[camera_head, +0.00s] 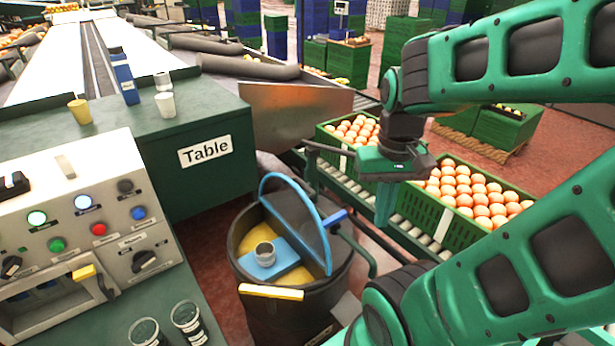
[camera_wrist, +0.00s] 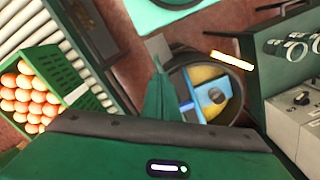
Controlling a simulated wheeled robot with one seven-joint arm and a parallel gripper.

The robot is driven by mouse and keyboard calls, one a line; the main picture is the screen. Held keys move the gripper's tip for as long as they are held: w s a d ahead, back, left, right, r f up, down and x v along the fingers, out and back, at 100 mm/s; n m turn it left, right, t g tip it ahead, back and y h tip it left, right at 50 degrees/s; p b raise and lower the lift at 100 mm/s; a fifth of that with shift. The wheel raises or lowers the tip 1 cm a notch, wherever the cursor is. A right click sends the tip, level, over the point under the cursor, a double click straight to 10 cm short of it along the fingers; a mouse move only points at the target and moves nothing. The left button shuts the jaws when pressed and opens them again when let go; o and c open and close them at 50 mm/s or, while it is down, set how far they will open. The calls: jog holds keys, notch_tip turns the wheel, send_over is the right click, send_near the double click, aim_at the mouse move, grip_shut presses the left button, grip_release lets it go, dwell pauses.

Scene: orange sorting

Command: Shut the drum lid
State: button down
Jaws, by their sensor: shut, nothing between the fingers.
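The black drum (camera_head: 292,318) stands in front of the green table. A blue piece (camera_head: 334,217) sticks out by the lid's right edge. Yellow contents, a blue block and a small grey cup (camera_head: 264,254) show inside. My gripper (camera_head: 385,218) is shut and empty, pointing down to the right of the lid and apart from it. In the wrist view, my fingers (camera_wrist: 164,98) partly cover the drum (camera_wrist: 238,92); the lid is hard to make out there.
A control panel (camera_head: 85,215) is at left. Cups and a blue carton (camera_head: 124,80) stand on the table (camera_head: 215,115). A yellow handle (camera_head: 271,292) is on the drum's front rim.

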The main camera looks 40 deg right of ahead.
jog(key=w+a+r+n+t, duration=0.15)
jog(key=w+a, duration=0.25)
jog(key=w, duration=0.4)
jog(key=w+a+r+n+t, duration=0.1)
jog(key=w+a+n+t, duration=0.1)
jog(key=w+a, duration=0.5)
jog(key=w+d+f+m+g, duration=0.2)
jog(key=w+d+m+g, duration=0.1)
jog(key=w+d+m, duration=1.05)
notch_tip(320, 180, down, 9)
jog(key=s+a+m, duration=0.1)
jog(key=shift+s+h, duration=0.35)
jog(key=shift+h, duration=0.05)
jog(key=shift+a, duration=0.1)
